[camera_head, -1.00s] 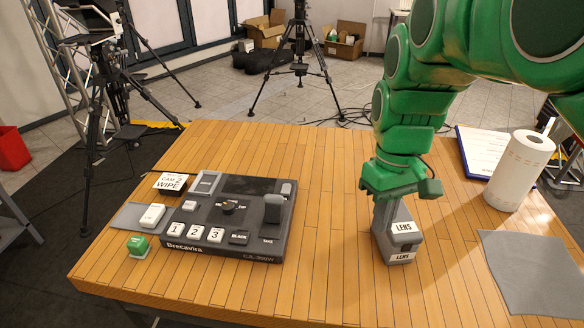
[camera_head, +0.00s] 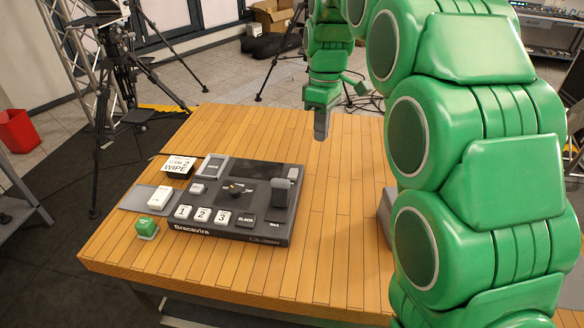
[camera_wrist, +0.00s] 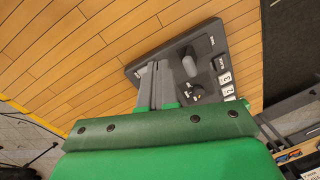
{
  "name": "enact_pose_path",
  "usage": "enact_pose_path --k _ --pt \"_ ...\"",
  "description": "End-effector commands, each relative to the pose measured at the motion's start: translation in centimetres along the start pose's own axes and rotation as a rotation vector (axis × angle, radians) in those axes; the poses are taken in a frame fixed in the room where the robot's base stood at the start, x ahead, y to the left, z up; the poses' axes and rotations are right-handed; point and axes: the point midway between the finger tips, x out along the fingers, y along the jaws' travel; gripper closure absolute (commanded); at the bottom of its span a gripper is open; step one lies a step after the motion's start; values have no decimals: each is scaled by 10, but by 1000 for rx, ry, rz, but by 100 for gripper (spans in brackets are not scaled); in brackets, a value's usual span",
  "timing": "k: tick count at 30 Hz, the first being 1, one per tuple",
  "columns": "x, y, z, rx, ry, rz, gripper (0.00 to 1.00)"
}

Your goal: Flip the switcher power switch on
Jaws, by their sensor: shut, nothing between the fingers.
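The switcher (camera_head: 245,206) is a dark grey console on the wooden table, left of my arm. It has white keys numbered 1, 2 and 3, a lever (camera_head: 280,190) at its right and a small light rocker-like part (camera_head: 293,173) near its back right corner. I cannot read which part is the power switch. My gripper (camera_head: 321,128) is shut and empty, above the table beyond the switcher's back right corner. In the wrist view, the shut fingers (camera_wrist: 157,84) overlap part of the switcher (camera_wrist: 205,68) and hide some of its panel.
A white CAM 2 WIPE sign (camera_head: 178,167), a white block (camera_head: 159,197) and a green block (camera_head: 146,228) are at the switcher's left. A grey box (camera_head: 386,211) is partly hidden behind my arm. The table is clear between it and the switcher.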

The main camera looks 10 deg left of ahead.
Motion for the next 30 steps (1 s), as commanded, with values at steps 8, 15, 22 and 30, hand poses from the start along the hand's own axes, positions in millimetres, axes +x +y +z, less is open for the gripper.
enact_pose_path --k 8,15,22,30 --pt "9 25 -60 -199 2 4 100" --pt "15 33 -87 -296 1 3 100" --pt "22 34 -90 -310 1 3 100" --pt "52 34 -89 -309 1 3 100"
